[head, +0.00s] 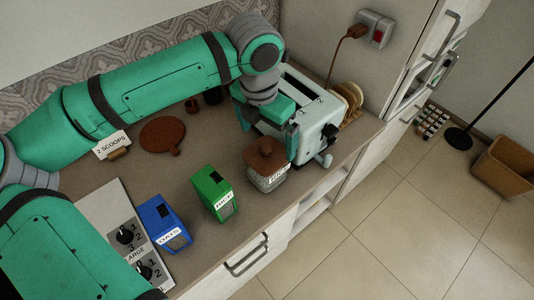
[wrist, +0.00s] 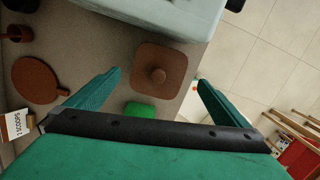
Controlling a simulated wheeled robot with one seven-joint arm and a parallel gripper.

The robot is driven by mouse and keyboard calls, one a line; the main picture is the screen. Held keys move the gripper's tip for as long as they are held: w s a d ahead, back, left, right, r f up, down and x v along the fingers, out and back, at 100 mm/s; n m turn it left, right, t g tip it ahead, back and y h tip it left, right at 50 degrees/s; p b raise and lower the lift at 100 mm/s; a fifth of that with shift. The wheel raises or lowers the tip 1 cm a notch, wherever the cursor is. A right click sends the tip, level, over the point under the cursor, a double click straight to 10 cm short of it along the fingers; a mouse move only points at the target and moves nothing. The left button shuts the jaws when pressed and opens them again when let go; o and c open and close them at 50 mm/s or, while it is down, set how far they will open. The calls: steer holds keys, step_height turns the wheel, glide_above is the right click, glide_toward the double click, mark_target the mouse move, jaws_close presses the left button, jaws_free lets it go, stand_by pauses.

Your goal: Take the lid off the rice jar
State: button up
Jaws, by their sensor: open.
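The rice jar (head: 268,181) is a clear glass jar with a white label, standing near the counter's front edge. Its square brown lid (head: 266,153) with a round knob is on it. In the wrist view the lid (wrist: 172,54) and its knob (wrist: 158,75) show from above, and the jar body is hidden below. My gripper (head: 268,130) is above and behind the jar, close to the pale appliance. In the wrist view my gripper (wrist: 158,77) is open and empty, with the knob seen between its two green fingers. No contact with the lid is visible.
A pale mint appliance (head: 313,110) stands right behind the jar. A green box (head: 212,190) and a blue box (head: 161,222) stand to its left. The counter edge drops to the floor in front.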

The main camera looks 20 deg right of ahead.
mark_target(267, 148)
steer(key=shift+f, duration=2.7)
steer(key=shift+c, duration=0.3)
steer(key=c, duration=0.8)
